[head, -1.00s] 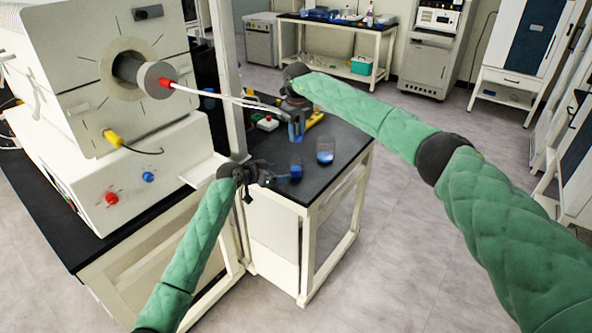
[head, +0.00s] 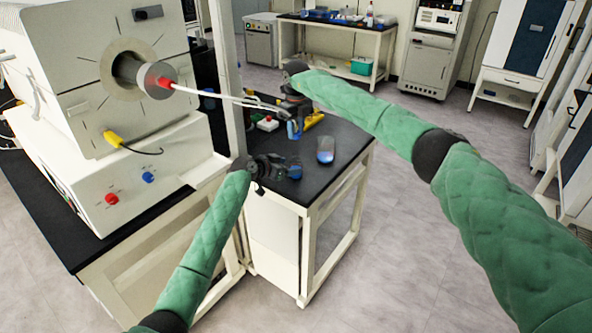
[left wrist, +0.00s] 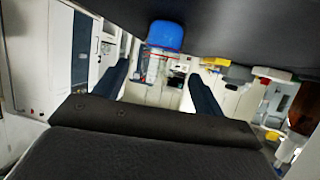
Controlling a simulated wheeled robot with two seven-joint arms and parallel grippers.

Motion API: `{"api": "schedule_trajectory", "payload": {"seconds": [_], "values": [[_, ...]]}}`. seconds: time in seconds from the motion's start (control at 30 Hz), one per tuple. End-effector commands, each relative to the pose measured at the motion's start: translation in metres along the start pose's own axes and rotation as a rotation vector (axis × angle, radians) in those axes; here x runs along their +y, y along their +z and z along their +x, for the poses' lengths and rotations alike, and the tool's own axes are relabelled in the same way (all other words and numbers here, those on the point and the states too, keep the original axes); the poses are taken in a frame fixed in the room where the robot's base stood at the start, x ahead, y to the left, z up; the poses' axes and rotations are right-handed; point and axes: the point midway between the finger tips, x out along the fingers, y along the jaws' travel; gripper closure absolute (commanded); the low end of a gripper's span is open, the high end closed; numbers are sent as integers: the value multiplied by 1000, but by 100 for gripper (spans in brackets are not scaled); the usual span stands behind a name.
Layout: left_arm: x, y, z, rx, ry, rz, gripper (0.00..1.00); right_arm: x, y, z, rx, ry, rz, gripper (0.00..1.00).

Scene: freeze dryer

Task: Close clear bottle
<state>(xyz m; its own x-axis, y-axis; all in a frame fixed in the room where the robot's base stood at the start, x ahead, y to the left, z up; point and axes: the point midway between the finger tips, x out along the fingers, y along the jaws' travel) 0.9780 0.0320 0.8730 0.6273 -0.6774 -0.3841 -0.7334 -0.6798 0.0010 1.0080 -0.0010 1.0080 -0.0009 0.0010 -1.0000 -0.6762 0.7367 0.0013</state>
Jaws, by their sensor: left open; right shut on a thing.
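A clear bottle (head: 325,150), blue at its lower end, stands on the black bench top near its right edge. My left gripper (head: 289,168) is open just to the left of it, over the bench's front edge. A small blue shape (head: 295,172) shows at its fingertips, too small to identify. In the left wrist view, which is upside down, a clear vessel with a blue end (left wrist: 165,36) stands beyond and between my two spread fingers (left wrist: 158,85). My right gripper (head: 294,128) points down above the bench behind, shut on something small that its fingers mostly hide.
A large white furnace-like machine (head: 90,70) with a pale tube stands at left. A white upright post (head: 228,80) rises beside the bench.

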Motion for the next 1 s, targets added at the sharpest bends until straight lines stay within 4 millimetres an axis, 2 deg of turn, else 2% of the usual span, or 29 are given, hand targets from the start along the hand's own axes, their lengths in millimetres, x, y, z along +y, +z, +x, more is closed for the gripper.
{"api": "schedule_trajectory", "payload": {"seconds": [0.2, 0.4, 0.6, 0.87, 1.0], "values": [[1, -1, 35, 1, 1, -1, 30, 0, 0, 0, 0, 0, 0, 91], [0, -1, 57, 1, 0, -1, 30, 0, 0, 0, 0, 0, 0, 91], [0, 0, 65, 0, 0, 0, 30, 0, 0, 0, 0, 0, -1, 91], [0, 0, 65, 1, 0, 1, 30, 0, 0, 0, 0, 0, -1, 91], [0, 0, 65, 1, 0, 1, 54, 0, 0, 0, 0, 0, -1, 91]]}}
